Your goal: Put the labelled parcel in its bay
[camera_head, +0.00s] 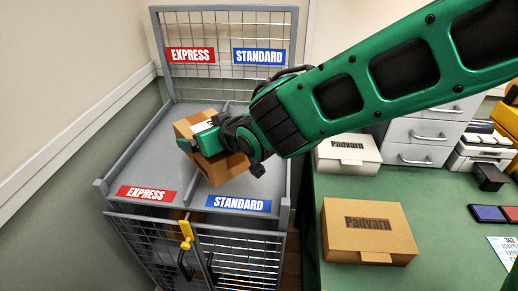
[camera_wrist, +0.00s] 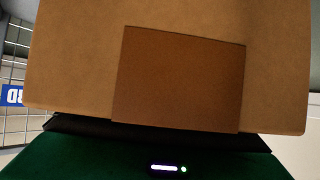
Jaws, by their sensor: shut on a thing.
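My gripper (camera_head: 203,144) is shut on a brown cardboard parcel (camera_head: 228,168). In the head view the parcel is tilted and held over the grey two-bay cage cart, in front of the divider area, with a white label patch (camera_head: 203,126) partly showing. The label's words cannot be read. In the wrist view the parcel (camera_wrist: 70,60) fills most of the picture, with a darker brown patch on its face. The left bay carries red EXPRESS signs (camera_head: 146,193). The right bay carries blue STANDARD signs (camera_head: 238,203). Whether the parcel touches the cart floor cannot be told.
The cart's front mesh gate (camera_head: 250,247) has a yellow latch (camera_head: 187,235). On the green table (camera_head: 400,190) to the right lie a brown Padvarn box (camera_head: 365,247) and a white Padvarn box (camera_head: 347,167). The EXPRESS bay floor (camera_head: 140,158) looks bare.

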